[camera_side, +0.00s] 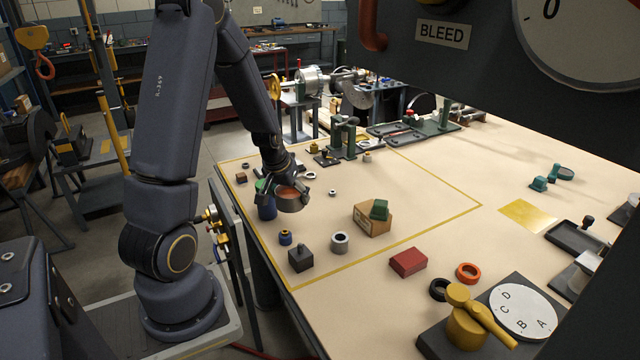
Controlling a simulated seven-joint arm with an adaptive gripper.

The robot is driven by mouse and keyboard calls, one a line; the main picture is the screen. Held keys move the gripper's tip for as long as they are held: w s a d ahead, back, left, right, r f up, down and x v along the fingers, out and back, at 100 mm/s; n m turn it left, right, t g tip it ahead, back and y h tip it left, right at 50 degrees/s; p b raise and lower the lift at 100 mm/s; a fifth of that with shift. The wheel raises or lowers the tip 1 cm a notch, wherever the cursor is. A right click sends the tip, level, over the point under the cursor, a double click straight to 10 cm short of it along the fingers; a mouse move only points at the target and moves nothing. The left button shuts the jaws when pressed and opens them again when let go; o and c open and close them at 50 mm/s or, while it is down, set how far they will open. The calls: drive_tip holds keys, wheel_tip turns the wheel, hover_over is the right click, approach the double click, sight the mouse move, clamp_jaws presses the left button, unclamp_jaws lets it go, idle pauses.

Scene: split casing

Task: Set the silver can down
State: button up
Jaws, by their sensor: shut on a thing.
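My gripper (284,190) is at the left part of the table, with its fingers pointing down. It is shut on a short grey cylinder with a brownish top, which I take to be the silver can (291,204). The can looks slightly above or close to the tabletop (430,185). I cannot tell whether it touches.
Near the can are a small blue part (286,237), a dark block (300,259), a grey hollow collar (340,242) and a wooden box (371,220) with a green block (379,209). A red block (408,262) lies farther front.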

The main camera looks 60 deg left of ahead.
drive_tip(key=shift+s+d, duration=0.75)
drive_tip(key=shift+d, duration=0.15)
approach(318, 219)
drive_tip(key=s+r, duration=0.1)
drive_tip(key=s+d+r, duration=0.1)
drive_tip(key=s+r, duration=0.1)
drive_tip(key=r, duration=0.1)
drive_tip(key=shift+s+d, duration=0.2)
drive_tip(key=shift+d, duration=0.05)
drive_tip(key=w+a+f, duration=0.1)
drive_tip(key=f, duration=0.1)
drive_tip(key=w+a+f, duration=0.1)
drive_tip(key=w, duration=0.1)
drive_tip(key=w+f, duration=0.1)
drive_tip(key=f, duration=0.1)
drive_tip(key=shift+w+a+f, duration=0.35)
drive_tip(key=shift+a, duration=0.05)
drive_tip(key=shift+w+a+f, duration=0.1)
drive_tip(key=shift+f, duration=0.85)
drive_tip(key=shift+w+a+f, duration=0.1)
drive_tip(key=shift+w+f, duration=0.05)
drive_tip(key=shift+f, duration=0.8)
drive_tip(key=shift+f, duration=0.1)
drive_tip(key=o, duration=1.4)
drive_tip(key=shift+d, duration=0.1)
drive_tip(key=shift+c, duration=0.2)
